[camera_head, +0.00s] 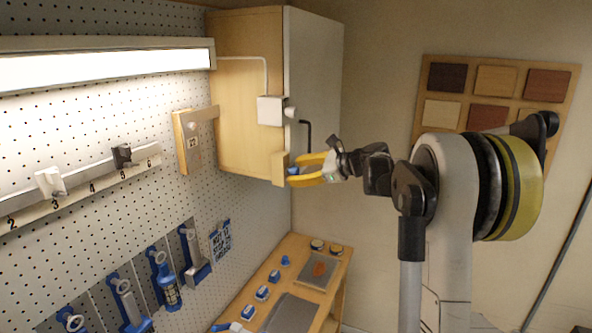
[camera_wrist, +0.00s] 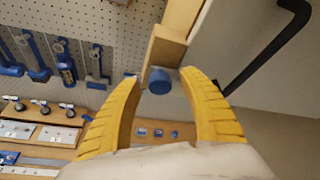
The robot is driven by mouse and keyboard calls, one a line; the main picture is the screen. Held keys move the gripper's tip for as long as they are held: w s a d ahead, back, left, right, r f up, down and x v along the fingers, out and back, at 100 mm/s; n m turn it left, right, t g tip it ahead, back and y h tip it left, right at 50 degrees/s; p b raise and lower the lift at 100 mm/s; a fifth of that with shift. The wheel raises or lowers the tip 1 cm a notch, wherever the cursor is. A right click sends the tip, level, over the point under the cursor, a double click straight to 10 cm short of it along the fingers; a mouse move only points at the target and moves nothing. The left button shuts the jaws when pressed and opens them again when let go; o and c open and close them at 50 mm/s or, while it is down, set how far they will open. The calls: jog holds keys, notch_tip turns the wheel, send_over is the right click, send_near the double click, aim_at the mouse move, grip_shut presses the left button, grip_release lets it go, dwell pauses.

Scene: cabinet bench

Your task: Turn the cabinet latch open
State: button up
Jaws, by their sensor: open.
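The cabinet (camera_head: 240,75) hangs at the top centre, with a pale grey door (camera_head: 318,85) that looks closed. The latch, a wooden block (camera_head: 279,168), sits at the cabinet's lower front corner. It also shows in the wrist view (camera_wrist: 167,45), upright and slightly tilted, with a blue round knob (camera_wrist: 160,83) at its lower end. My gripper (camera_head: 294,170) has yellow fingers spread open at the latch.
A black handle (camera_head: 307,131) stands out from the door, above my gripper. A white box (camera_head: 271,110) is fixed to the cabinet's side. The pegboard (camera_head: 110,190) holds blue tools at left. A wooden bench (camera_head: 330,277) with small items lies below.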

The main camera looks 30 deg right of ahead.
jog(key=shift+w+a+f, duration=0.1)
jog(key=shift+w+f, duration=0.05)
jog(key=shift+w, duration=0.1)
grip_shut()
